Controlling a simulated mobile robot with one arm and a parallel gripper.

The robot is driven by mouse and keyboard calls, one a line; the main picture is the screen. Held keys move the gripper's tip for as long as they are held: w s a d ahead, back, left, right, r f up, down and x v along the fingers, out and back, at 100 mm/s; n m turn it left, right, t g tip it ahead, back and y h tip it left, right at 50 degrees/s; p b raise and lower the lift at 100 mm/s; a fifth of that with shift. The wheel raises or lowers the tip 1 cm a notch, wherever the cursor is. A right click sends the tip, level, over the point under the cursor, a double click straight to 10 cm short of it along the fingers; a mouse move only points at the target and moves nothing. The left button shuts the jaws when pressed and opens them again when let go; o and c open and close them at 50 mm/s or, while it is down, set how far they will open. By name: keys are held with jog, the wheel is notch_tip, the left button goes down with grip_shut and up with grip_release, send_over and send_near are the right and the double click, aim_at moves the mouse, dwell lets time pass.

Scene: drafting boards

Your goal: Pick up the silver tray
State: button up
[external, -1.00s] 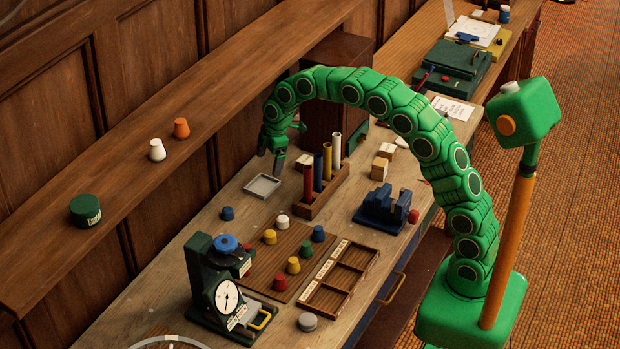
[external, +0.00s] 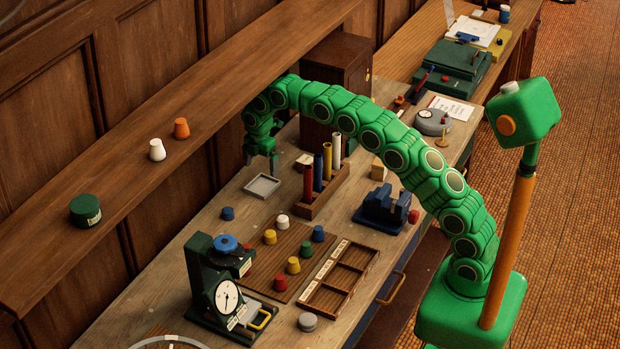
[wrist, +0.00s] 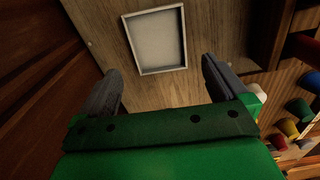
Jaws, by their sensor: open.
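The silver tray (external: 262,186) is a small, shallow, square tray lying flat on the wooden bench, left of the rack of coloured tubes. My gripper (external: 261,162) is above and just behind the tray in the external view, pointing down. In the wrist view the tray (wrist: 156,41) shows whole, ahead of and between my two dark fingers (wrist: 160,85). The fingers are spread wide apart with nothing between them. The tray is empty, and I see no contact between it and the fingers.
A wooden rack (external: 318,197) with red, blue, yellow and white tubes stands right of the tray. A wooden cabinet (external: 338,75) stands behind, and the raised shelf (external: 120,190) runs along the left. A blue knob (external: 227,214) sits in front of the tray.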

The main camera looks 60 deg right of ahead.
aim_at(262, 187)
jog(key=shift+f, duration=3.75)
jog(key=shift+d, duration=0.1)
jog(key=shift+c, duration=0.2)
jog(key=c, duration=0.7)
